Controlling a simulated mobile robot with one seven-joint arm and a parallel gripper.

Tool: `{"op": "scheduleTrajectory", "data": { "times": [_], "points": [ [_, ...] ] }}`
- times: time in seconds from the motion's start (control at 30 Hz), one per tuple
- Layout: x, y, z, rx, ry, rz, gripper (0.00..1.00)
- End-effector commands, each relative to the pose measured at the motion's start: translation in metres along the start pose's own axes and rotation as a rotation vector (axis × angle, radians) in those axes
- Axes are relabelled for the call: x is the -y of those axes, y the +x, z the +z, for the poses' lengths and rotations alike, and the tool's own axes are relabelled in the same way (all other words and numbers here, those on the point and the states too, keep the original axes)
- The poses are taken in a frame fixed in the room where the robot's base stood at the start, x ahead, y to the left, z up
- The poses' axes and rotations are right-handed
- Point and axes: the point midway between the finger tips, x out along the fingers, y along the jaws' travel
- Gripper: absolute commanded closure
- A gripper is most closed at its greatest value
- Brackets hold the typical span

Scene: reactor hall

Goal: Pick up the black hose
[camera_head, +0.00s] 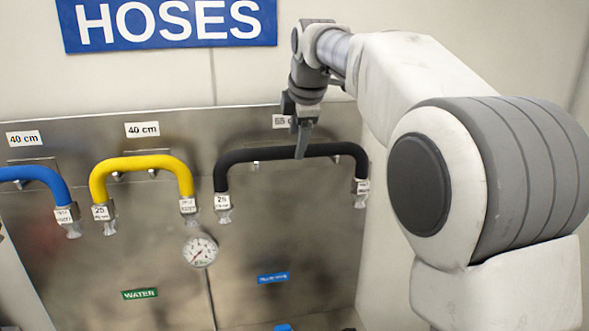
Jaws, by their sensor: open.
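The black hose (265,154) hangs as a wide arch on the steel wall panel, with metal fittings and white tags at both ends. A label above it is partly hidden by my gripper. My gripper (302,138) is at the upper right part of the black hose, pointing down. Its fingers overlap the top of the hose in this view. I cannot tell whether they touch it or are in front of it. The jaws are open, and nothing is seen held.
A yellow hose (141,163) and a blue hose (38,174) hang to the left on the same panel (300,230). A pressure gauge (200,250) with a thin stem is below. A blue "HOSES" sign (165,24) is above. The panel below the black hose is mostly clear.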

Motion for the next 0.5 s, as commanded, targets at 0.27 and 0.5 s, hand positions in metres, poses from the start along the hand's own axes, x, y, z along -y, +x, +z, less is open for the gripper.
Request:
{"op": "scheduleTrajectory", "data": {
  "times": [0.27, 0.5],
  "points": [
    [-0.001, 0.024, 0.000, 0.000, -0.001, -0.003, 0.26],
    [-0.001, 0.055, 0.001, 0.000, -0.001, -0.001, 0.26]
  ]
}}
